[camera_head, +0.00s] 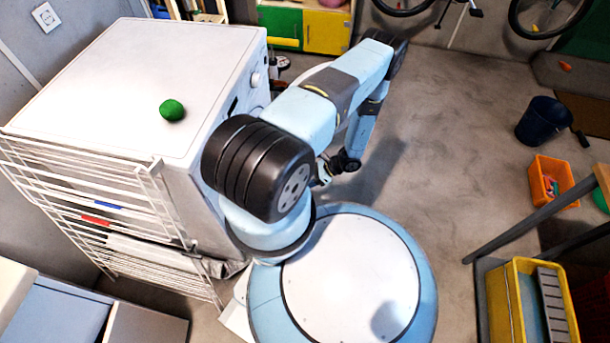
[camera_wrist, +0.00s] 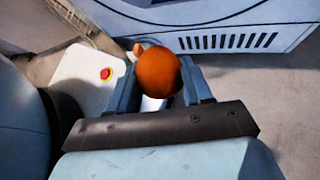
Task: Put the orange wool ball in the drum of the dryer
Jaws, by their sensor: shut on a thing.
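The orange wool ball (camera_wrist: 158,72) sits between the two fingers of my gripper (camera_wrist: 160,80) in the wrist view. The gripper is shut on it. In the head view the ball is not seen, and my arm hides most of the gripper. The dryer (camera_head: 120,75) is the white box at the left in the head view, its front turned right toward my arm. In the wrist view the dryer's lower front (camera_wrist: 205,15), with a row of dark vent slots, lies beyond the ball. The drum's inside shows in neither view.
A green ball (camera_head: 172,110) lies on the dryer top. A white drying rack (camera_head: 85,185) stands against the dryer's near side. Open grey floor (camera_head: 440,140) lies to the right. A dark blue bucket (camera_head: 541,120), an orange crate (camera_head: 548,172) and a yellow crate (camera_head: 508,310) stand at the right.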

